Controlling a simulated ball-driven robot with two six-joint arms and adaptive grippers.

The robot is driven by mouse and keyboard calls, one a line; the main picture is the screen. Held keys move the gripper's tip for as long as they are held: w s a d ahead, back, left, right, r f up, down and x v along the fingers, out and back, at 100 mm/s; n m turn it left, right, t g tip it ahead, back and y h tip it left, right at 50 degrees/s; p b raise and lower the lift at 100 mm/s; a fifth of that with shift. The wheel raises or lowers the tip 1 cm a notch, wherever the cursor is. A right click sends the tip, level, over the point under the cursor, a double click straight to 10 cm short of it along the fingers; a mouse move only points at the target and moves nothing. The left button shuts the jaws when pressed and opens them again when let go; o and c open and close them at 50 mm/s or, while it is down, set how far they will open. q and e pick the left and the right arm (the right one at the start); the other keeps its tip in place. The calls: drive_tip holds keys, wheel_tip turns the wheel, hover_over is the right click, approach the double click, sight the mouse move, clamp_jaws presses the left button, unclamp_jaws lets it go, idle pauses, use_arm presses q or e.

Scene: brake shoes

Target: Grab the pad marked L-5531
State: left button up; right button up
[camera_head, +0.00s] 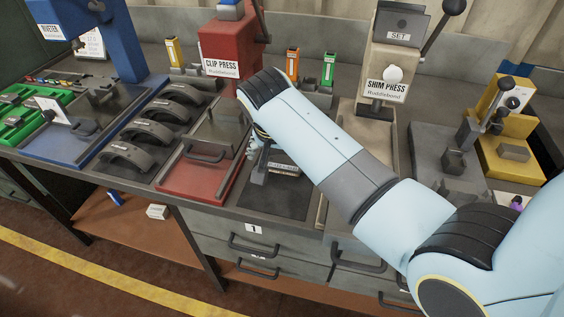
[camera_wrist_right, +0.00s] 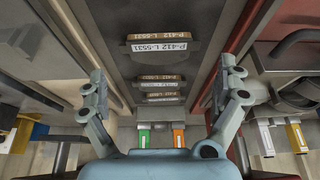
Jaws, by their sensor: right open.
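A dark pad (camera_wrist_right: 165,60) lies on a dark mat in the right wrist view. Its edge shows a brown label and a white label, and both appear to end in L-5531; the white one seems to read P-412. More labelled pads (camera_wrist_right: 163,97) lie nearer the gripper base, their print too small to read surely. My right gripper (camera_wrist_right: 163,75) is open and empty, its fingers either side of the row of pads. In the head view, it (camera_head: 260,160) is low over the dark mat (camera_head: 270,200), partly hidden by my arm, beside a labelled pad (camera_head: 284,170). My left gripper is not in view.
The red clip press (camera_head: 222,60) and its tray (camera_head: 195,178) stand left of the mat. The shim press (camera_head: 388,75) stands to the right. Several brake shoes (camera_head: 125,157) lie farther left. Orange (camera_head: 292,62) and green (camera_head: 328,68) holders stand behind.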

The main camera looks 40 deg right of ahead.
sight(284, 164)
drive_tip(key=shift+w+d+f, duration=0.1)
drive_tip(key=shift+w+f, duration=0.1)
drive_tip(key=shift+f, duration=0.2)
drive_tip(key=shift+w+d+f, duration=0.1)
drive_tip(key=shift+w+f, duration=0.05)
drive_tip(key=shift+f, duration=0.15)
drive_tip(key=x, duration=0.4)
drive_tip(key=shift+d+f, duration=0.15)
drive_tip(key=shift+f, duration=0.2)
drive_tip(key=c, duration=0.9)
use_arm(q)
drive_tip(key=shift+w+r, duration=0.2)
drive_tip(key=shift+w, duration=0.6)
use_arm(e)
drive_tip(key=shift+c, duration=0.4)
